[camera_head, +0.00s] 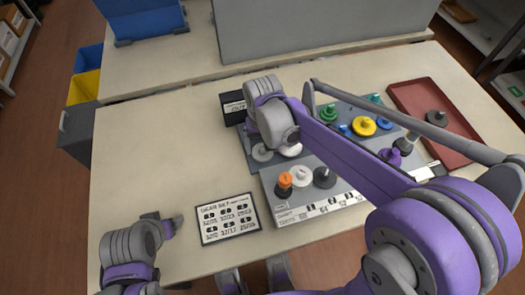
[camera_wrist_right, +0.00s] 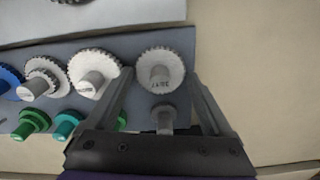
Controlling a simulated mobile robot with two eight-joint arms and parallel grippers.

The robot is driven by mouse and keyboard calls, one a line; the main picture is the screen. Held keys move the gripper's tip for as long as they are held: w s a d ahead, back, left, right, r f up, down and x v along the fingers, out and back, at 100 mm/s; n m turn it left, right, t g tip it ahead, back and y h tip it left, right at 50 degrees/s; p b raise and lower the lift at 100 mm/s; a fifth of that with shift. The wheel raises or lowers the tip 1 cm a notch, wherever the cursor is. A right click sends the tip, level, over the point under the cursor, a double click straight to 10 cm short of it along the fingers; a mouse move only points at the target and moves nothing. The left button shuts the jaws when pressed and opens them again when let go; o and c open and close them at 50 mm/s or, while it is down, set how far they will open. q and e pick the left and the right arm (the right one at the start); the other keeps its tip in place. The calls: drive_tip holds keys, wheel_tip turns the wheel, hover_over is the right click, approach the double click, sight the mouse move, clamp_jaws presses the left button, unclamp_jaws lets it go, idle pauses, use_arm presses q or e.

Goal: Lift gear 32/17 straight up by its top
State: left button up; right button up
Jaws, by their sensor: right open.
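In the right wrist view a pale grey toothed gear (camera_wrist_right: 160,68) stands on the blue-grey mat. Its top carries small print that seems to end in 17; the first digits are unclear. My right gripper (camera_wrist_right: 160,76) is open, its two fingers on either side of this gear, with no clear contact. A smaller grey knobbed piece (camera_wrist_right: 164,118) lies nearer the palm, between the fingers. In the head view my right wrist hides its fingers and the gear. My left gripper (camera_head: 168,228) is at the lower left, above the table; its opening is unclear.
White gears (camera_wrist_right: 94,82) stand close left of the fingers, with green and teal pieces (camera_wrist_right: 68,125) nearby. A grey tray (camera_head: 290,212) holds orange, white and dark pieces. A red tray (camera_head: 462,150) is at right. A printed gear card (camera_head: 228,217) lies at left-centre; the left table is clear.

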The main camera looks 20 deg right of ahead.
drive_tip(key=shift+f, duration=0.15)
drive_tip(key=c, duration=1)
